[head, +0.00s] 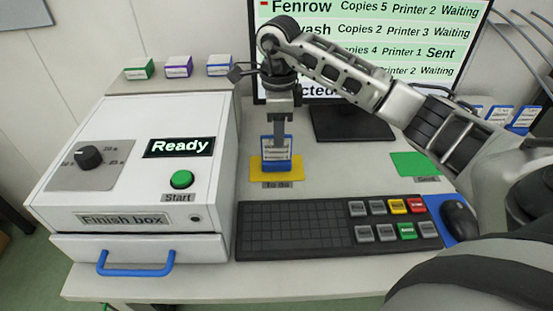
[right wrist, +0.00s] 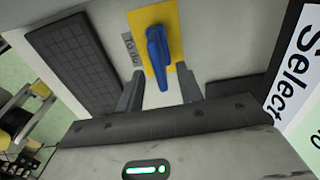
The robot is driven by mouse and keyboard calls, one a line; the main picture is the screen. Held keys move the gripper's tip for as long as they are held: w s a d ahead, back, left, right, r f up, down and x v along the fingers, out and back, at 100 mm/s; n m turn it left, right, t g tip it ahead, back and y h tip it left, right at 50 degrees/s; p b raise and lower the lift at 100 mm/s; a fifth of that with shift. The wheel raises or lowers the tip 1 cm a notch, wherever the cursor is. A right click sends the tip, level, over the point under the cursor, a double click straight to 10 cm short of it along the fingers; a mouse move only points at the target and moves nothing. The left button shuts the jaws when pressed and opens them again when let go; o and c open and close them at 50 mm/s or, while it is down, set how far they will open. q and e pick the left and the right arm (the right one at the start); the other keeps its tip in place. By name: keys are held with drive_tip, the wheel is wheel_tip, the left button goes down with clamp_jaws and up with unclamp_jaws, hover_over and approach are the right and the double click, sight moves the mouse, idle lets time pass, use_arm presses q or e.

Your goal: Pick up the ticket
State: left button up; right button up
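The ticket (head: 276,152), a small white card in a blue holder, stands upright on the yellow "To do" pad (head: 255,174). In the right wrist view the ticket (right wrist: 157,48) shows from above as a narrow blue shape on the yellow pad (right wrist: 139,22). My right gripper (head: 279,140) points straight down at the ticket's top edge. In the right wrist view its two fingers (right wrist: 159,82) are apart, with nothing held between them; whether they touch the ticket I cannot tell. My left gripper is not in view.
The white finish box (head: 130,150), showing "Ready", stands at left with several small holders on a ledge behind. A keyboard (head: 300,228) and mouse (head: 458,220) lie in front. A monitor (head: 380,25) stands behind. A green "Send" pad (head: 415,164) lies at right.

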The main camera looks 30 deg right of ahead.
sight(276, 159)
drive_tip(key=f, duration=0.5)
drive_tip(key=shift+w+a, duration=0.1)
drive_tip(key=shift+a, duration=0.1)
clamp_jaws()
drive_tip(key=shift+r, duration=0.1)
